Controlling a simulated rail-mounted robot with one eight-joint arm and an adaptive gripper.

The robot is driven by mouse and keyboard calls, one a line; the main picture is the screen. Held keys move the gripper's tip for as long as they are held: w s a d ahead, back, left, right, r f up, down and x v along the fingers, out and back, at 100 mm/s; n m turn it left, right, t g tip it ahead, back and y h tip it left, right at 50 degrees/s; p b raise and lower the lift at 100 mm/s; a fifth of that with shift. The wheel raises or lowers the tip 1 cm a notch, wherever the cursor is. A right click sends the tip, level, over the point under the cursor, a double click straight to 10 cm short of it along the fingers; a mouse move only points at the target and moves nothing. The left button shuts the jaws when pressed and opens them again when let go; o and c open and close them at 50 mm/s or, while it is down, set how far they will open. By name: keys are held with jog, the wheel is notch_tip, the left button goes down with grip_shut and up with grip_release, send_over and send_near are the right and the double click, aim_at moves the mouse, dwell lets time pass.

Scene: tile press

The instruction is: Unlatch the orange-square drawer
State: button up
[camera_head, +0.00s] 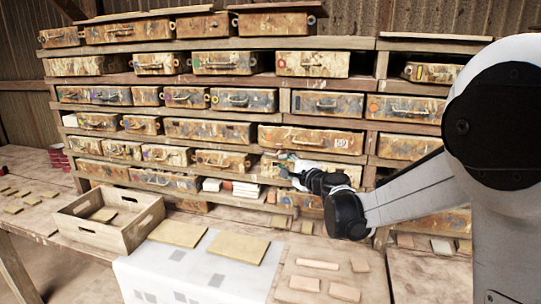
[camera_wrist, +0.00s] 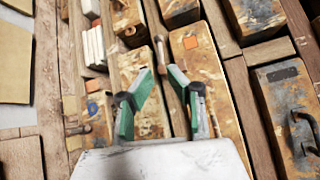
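In the wrist view a small orange square (camera_wrist: 190,42) marks a worn, stained drawer (camera_wrist: 207,75), which appears turned on its side. A brownish rod-like latch part (camera_wrist: 161,48) lies at the drawer's edge, just ahead of my fingertips. My gripper (camera_wrist: 162,76) has green fingers, open with a gap between the tips. I cannot tell whether either tip touches the latch part. In the head view my gripper (camera_head: 284,165) is at the lower middle of the rack, in front of a drawer (camera_head: 328,168) partly hidden by my arm.
The wooden rack (camera_head: 215,79) holds many similar drawers with handles and coloured marks. White blocks (camera_head: 245,190) fill a slot left of my gripper. A wooden crate (camera_head: 130,229), flat tan tiles (camera_head: 238,246) and small pinkish tiles (camera_head: 304,284) lie on the bench in front.

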aim_at(270, 155)
jog(key=p+x, duration=0.1)
jog(key=x, duration=0.8)
jog(key=shift+c, duration=0.4)
grip_shut()
